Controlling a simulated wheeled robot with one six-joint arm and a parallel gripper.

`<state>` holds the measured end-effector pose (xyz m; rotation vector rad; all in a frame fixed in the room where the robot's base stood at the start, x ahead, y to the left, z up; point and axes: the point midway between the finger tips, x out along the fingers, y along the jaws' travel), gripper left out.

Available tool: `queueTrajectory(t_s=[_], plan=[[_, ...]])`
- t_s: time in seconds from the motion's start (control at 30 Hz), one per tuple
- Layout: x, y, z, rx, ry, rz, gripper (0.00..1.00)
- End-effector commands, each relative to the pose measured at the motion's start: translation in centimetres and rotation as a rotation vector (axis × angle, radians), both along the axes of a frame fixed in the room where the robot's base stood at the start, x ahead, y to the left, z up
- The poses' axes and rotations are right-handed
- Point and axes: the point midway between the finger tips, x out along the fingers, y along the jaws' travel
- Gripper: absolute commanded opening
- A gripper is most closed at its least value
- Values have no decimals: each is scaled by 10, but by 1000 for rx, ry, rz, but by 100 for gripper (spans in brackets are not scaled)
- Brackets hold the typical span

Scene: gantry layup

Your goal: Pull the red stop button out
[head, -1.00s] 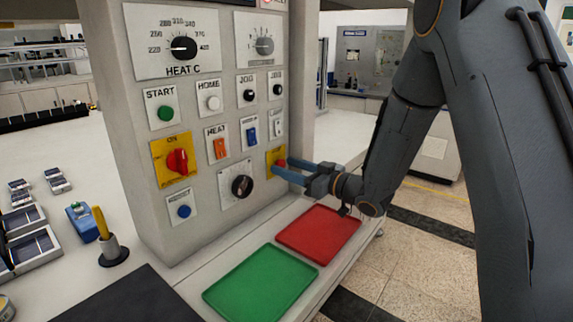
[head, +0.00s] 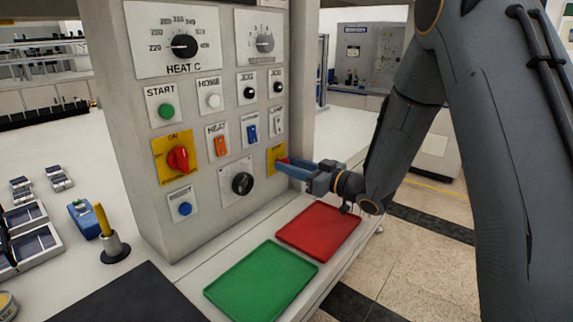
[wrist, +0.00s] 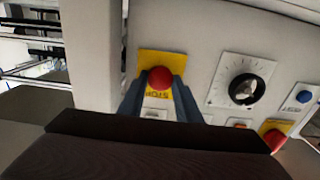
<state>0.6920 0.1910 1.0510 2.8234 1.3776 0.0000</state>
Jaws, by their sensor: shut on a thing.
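The red stop button (wrist: 160,78) sits on a yellow plate (wrist: 163,62) with the word STOP, seen upside down in the wrist view. In the head view the yellow plate (head: 272,158) is at the lower right of the grey control panel, and the button is mostly hidden by the fingers. My gripper (head: 284,165) reaches it from the right. Its two blue fingers (wrist: 158,88) are shut on the button, one on each side. How far the button stands out from the plate cannot be told.
The panel (head: 215,110) carries other controls close by: a black dial (head: 242,184), a blue rocker (head: 252,132) and a red rotary switch (head: 178,158). A red tray (head: 318,231) and a green tray (head: 261,283) lie below my gripper.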

Motion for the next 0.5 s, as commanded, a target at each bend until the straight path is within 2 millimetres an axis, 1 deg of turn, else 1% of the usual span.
queueTrajectory(t_s=[0.03, 0.23, 0.27, 0.3, 0.37, 0.5], plan=[[-2, -3, 1, 1, 1, 0, 0], [-3, -4, 0, 1, 1, 0, 0], [-3, -4, 0, 1, 1, 0, 32], [-3, -4, 0, 1, 1, -1, 39], [-3, -4, 0, 1, 1, -1, 48], [-3, -3, 0, 1, 1, 1, 48]])
